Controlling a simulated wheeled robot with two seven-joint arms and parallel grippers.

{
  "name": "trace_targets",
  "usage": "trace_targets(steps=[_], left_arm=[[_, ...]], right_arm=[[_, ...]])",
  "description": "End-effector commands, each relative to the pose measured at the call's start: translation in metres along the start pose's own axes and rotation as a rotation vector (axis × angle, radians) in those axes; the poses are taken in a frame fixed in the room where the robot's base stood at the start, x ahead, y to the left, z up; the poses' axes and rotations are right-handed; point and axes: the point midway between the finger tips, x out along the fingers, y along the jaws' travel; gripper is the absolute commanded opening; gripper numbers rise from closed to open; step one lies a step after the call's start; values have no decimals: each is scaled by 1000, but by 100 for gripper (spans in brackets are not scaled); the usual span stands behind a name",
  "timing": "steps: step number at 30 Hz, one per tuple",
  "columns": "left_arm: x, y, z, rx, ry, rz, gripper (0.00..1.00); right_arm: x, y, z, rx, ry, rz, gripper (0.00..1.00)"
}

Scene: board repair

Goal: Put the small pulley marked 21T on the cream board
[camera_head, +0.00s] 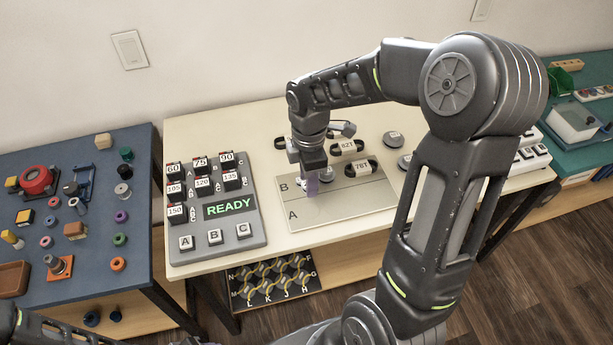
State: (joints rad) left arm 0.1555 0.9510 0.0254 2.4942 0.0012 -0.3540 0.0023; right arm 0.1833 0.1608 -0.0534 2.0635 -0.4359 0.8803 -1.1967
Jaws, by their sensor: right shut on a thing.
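The cream board (345,209), marked A and B, lies on the middle table. My right gripper (312,184) points down over its upper left part, near the letter B, and is shut on a small pulley. The fingers hide most of that pulley, and no 21T mark can be read. Small grey round parts (324,188) show beside the fingertips; I cannot tell which are held and which sit on the board. Black belts tagged 82T (347,147) and 78T (361,169) lie at the board's back edge. Of my left arm only dark links show at the bottom left.
Grey discs (393,140) lie right of the belts, partly behind my right arm. A grey button panel (217,227) reading READY stands left of the board. A blue table (95,222) at left holds many small parts. A green bench is at far right.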

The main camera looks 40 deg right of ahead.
Motion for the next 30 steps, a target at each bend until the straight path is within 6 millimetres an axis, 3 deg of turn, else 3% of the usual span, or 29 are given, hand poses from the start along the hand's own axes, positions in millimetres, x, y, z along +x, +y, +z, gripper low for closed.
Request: trace_targets(steps=[14, 30], left_arm=[[6, -2, 0, 1, 0, 1, 52], [52, -19, -2, 3, 6, 4, 52]], right_arm=[[8, 0, 0, 0, 0, 0, 0], [69, 0, 0, 0, 0, -1, 0]])
